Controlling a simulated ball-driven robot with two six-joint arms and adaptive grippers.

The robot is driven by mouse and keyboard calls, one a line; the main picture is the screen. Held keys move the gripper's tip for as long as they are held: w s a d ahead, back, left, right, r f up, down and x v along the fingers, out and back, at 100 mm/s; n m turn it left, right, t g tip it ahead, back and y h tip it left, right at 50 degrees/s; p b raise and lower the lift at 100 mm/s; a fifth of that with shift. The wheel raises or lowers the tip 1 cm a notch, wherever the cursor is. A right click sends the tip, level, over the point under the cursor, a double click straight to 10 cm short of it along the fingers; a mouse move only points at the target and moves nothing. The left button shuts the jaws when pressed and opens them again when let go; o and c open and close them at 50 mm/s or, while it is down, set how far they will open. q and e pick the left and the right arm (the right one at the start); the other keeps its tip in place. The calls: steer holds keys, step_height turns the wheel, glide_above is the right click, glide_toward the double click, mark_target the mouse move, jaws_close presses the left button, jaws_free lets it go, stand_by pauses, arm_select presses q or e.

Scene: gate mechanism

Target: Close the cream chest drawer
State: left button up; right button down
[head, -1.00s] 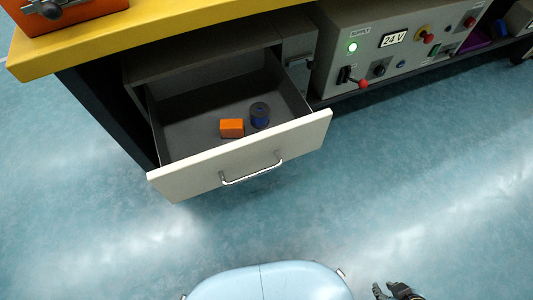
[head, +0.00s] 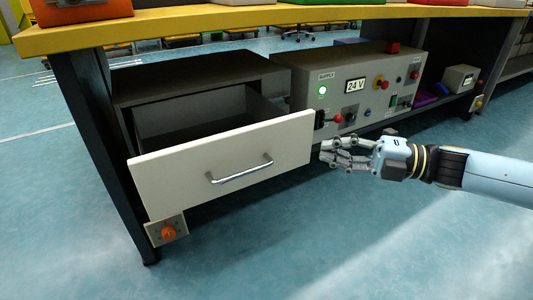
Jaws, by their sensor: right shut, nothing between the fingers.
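The cream chest drawer (head: 225,158) is pulled out from its grey cabinet (head: 195,82) under the bench. Its front carries a metal bar handle (head: 240,170). My right gripper (head: 326,152) is shut and empty, in front of the bench just right of the drawer front's right edge. It looks apart from the drawer, though the exact depth gap is hard to tell. My left gripper is out of view.
The yellow bench top (head: 270,17) overhangs the drawer. A grey supply panel (head: 350,88) with a lit green lamp and a red-knobbed lever stands right of it, behind my right gripper. The floor in front is clear.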

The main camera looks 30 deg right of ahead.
mark_target(272, 131)
arm_select(q)
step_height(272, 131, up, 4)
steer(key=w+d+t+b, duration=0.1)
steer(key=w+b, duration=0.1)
steer(key=b, duration=0.1)
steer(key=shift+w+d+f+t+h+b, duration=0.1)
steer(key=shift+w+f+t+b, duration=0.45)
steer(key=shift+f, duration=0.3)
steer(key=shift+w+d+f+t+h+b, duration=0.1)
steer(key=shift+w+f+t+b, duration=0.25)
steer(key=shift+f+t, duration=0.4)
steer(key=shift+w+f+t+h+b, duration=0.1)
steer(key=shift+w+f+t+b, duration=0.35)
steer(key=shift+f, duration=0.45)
arm_select(e)
steer(key=shift+w+d+x, duration=0.35)
steer(key=shift+x, duration=1.75)
steer(key=shift+w+d+x, duration=0.3)
steer(key=shift+w+x, duration=0.1)
steer(key=shift+x, duration=1.7)
steer(key=shift+w+d+x, duration=0.35)
steer(key=shift+x, duration=1.7)
steer(key=shift+r, duration=0.15)
